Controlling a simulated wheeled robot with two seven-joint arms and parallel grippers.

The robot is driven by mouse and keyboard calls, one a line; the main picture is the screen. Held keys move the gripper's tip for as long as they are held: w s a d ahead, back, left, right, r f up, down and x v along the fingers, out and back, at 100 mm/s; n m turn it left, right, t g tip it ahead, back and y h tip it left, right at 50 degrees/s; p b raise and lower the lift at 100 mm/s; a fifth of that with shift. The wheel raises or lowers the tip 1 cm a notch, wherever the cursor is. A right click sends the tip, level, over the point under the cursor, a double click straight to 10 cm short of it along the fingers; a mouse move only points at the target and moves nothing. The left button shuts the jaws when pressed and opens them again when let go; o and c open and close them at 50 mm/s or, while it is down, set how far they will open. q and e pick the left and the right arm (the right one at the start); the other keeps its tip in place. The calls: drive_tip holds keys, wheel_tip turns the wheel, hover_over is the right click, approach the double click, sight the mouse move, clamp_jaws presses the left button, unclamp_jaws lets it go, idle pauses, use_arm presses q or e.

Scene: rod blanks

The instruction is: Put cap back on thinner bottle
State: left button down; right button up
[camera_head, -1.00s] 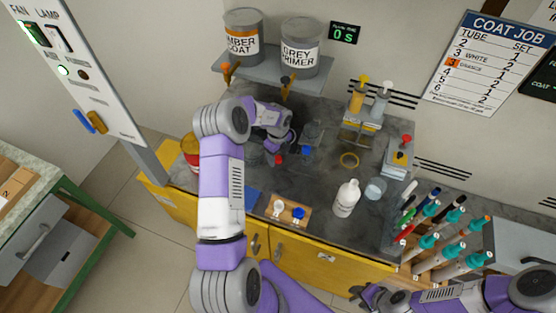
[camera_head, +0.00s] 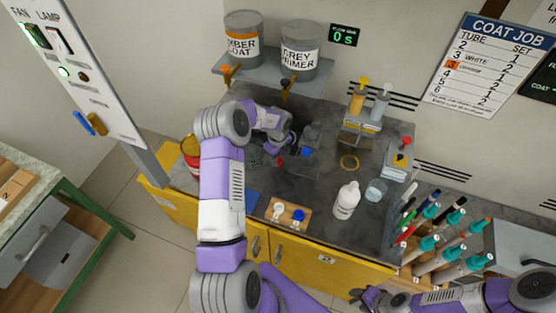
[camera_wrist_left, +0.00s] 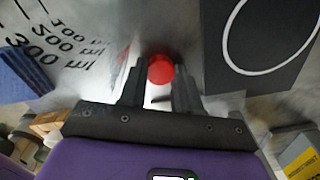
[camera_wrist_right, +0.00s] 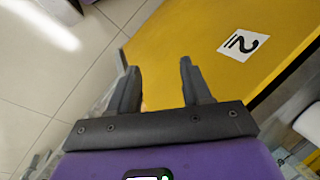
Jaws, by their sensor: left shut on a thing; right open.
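My left gripper (camera_head: 277,150) is low over the back left of the grey bench. In the left wrist view its fingers (camera_wrist_left: 160,85) are shut on a small round red cap (camera_wrist_left: 161,69); the cap also shows as a red spot in the head view (camera_head: 280,161). A white bottle (camera_head: 346,201) stands upright at the bench's front, right of this gripper and apart from it. I cannot tell whether its mouth is open. My right gripper (camera_wrist_right: 157,85) is open and empty before the yellow cabinet front (camera_wrist_right: 190,55).
A small wooden board (camera_head: 287,214) with white and blue pieces lies left of the bottle. A clear beaker (camera_head: 376,190) stands right of it. Racked tubes (camera_head: 440,235) fill the right side. A blue pad (camera_head: 252,200) is near my left arm.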

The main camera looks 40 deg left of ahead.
use_arm(q)
wheel_tip(320, 180, up, 10)
drive_tip(key=p, duration=0.1)
drive_tip(key=shift+p, duration=0.35)
use_arm(e)
drive_tip(key=shift+r, duration=0.85)
